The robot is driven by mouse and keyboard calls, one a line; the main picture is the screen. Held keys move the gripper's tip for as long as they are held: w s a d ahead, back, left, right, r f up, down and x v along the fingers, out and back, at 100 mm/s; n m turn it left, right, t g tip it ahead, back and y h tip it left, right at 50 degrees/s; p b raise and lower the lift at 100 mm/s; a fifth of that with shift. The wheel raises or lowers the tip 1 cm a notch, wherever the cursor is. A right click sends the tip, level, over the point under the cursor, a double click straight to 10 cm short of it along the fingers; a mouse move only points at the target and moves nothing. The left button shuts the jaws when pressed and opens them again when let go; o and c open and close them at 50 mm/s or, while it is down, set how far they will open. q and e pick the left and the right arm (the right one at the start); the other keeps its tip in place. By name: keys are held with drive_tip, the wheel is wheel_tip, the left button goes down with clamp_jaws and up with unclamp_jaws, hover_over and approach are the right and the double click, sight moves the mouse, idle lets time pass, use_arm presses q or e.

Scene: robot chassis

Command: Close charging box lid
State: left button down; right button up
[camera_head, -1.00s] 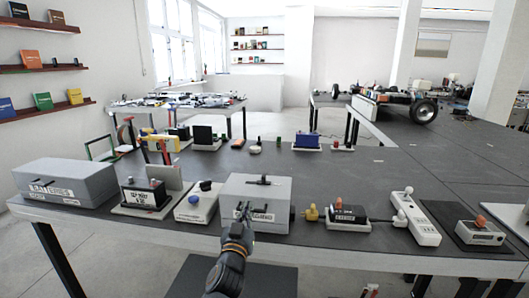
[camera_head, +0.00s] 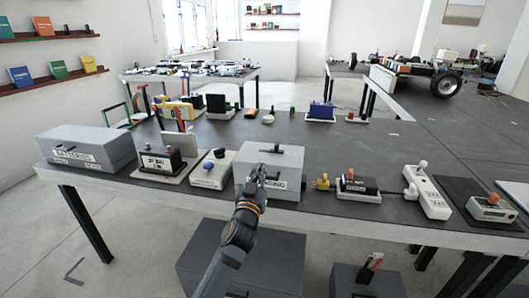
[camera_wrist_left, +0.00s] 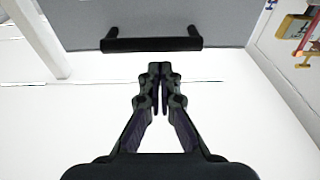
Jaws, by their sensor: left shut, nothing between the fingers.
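The charging box (camera_head: 247,186) is a light grey box near the front edge of the table, with a label on its front face partly covered by my gripper. Its lid (camera_head: 258,154) looks flat on top, with a black handle (camera_head: 279,150); I cannot tell whether it is fully shut. In the left wrist view, a black handle (camera_wrist_left: 152,44) on a grey panel (camera_wrist_left: 225,22) lies beyond my fingertips, apart from them. My left gripper (camera_head: 257,174) is shut and empty, in front of the box's front face; it also shows in the wrist view (camera_wrist_left: 159,68). My right gripper is out of view.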

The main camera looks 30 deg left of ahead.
use_arm(q)
drive_tip(key=r+v, duration=0.1)
drive_tip(key=v, duration=0.8)
drive_tip(key=shift+s+r+b, duration=0.4)
drive_tip(key=shift+s+r, duration=0.1)
drive_tip(key=shift+r, duration=0.1)
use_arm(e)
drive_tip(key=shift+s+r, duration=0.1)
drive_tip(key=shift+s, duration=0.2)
use_arm(q)
drive_tip(key=shift+d, duration=0.15)
